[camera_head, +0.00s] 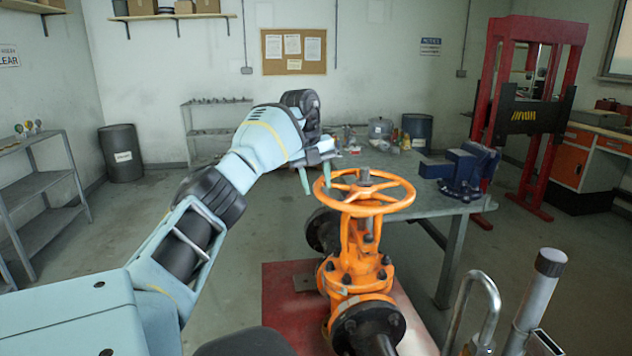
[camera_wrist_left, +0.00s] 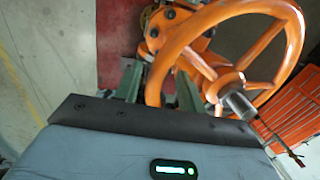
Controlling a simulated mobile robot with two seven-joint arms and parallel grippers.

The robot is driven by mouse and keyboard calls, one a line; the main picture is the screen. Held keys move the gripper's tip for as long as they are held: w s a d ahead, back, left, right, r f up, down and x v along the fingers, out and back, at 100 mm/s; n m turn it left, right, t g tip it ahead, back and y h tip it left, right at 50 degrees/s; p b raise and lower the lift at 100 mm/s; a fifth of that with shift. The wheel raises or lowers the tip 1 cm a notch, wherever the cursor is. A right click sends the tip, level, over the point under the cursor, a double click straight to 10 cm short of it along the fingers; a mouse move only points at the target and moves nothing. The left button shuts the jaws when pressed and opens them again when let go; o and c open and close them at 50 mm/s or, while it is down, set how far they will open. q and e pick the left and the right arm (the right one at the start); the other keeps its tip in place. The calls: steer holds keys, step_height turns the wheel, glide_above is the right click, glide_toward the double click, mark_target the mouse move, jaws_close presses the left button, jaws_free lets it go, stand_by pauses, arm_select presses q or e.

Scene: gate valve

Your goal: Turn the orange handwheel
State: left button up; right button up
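The orange handwheel (camera_head: 388,207) sits level on top of an orange gate valve (camera_head: 358,270). My left gripper (camera_head: 316,180) is at the left part of the wheel's rim, fingers pointing down. In the left wrist view, the handwheel (camera_wrist_left: 285,72) fills the upper right, and its rim passes between the two green fingers of my left gripper (camera_wrist_left: 159,88). The fingers look open, one on each side of the rim; whether either touches it I cannot tell. My right gripper is not in view.
A grey workbench (camera_head: 440,205) with a blue vise (camera_head: 462,172) stands just behind the valve. A red press frame (camera_head: 497,95) is at the back right. A bent metal bar (camera_head: 472,300) and a capped post (camera_head: 540,290) rise at the front right. Open floor lies left.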

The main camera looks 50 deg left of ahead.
arm_select(q)
steer(key=shift+c, duration=0.4)
jaws_close()
steer(key=shift+f, duration=0.1)
